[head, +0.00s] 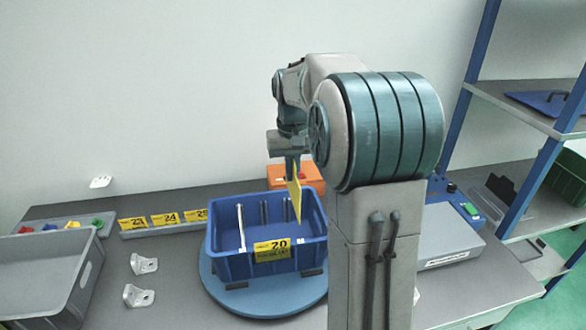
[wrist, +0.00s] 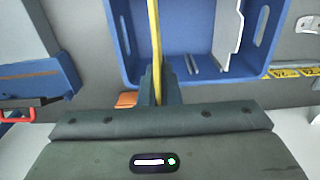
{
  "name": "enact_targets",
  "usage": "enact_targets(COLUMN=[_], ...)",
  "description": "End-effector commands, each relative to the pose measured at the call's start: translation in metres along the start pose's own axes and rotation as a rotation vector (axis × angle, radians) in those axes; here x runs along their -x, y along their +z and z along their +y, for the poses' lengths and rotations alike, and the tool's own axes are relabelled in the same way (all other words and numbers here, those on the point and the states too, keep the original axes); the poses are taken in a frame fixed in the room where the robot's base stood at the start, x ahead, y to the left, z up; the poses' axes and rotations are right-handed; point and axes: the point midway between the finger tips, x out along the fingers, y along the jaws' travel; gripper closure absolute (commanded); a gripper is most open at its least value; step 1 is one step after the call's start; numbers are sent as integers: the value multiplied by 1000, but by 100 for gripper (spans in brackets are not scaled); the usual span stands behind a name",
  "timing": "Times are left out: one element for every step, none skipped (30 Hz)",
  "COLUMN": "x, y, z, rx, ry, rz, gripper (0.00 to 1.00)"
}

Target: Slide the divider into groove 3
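The divider (head: 295,194) is a thin yellow panel. My gripper (head: 292,158) is shut on its upper part and holds it upright at the blue crate (head: 228,262). In the wrist view the divider (wrist: 155,35) shows edge-on between my fingers (wrist: 158,85), over the crate (wrist: 122,45). Its lower end overlaps the crate opening; I cannot tell if it sits in a groove. Pale groove rails (wrist: 190,64) show on a crate wall, beside the divider. A white plate (wrist: 229,32) stands inside the crate. Groove numbers cannot be read.
The crate stands on a blue round turntable (head: 222,293). A grey bin (head: 48,285) and metal brackets (head: 140,295) lie to the left. An orange box (head: 306,174) is behind the crate. A grey device (head: 445,240) and shelves (head: 520,105) stand at right.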

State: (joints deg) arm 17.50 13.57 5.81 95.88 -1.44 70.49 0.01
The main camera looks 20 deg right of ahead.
Motion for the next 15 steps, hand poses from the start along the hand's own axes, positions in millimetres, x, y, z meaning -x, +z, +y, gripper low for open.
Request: enact_targets(x=[-6, -9, -12, -15, -18, -22, -25, -28, -32, -35, -38, -42, -44, -46, -49], y=[0, 0, 0, 0, 0, 0, 0, 0, 0, 0, 0, 0, 0, 0, 0], z=[0, 0, 0, 0, 0, 0, 0, 0, 0, 0, 1, 1, 1, 1, 1], rx=[0, 0, -1, -1, -1, -1, -1, -1, -1, -1, -1, -1, -1, -1, -1], ry=[0, 0, 0, 0, 0, 0, 0, 0, 0, 0, 0, 0, 0, 0, 0], rz=[-1, -1, -1, -1, -1, -2, -2, -2, -2, -2, -2, -2, -2, -1, -1], gripper=[100, 100, 100, 100, 100, 100, 100, 100, 100, 100, 100, 100, 100, 100, 100])
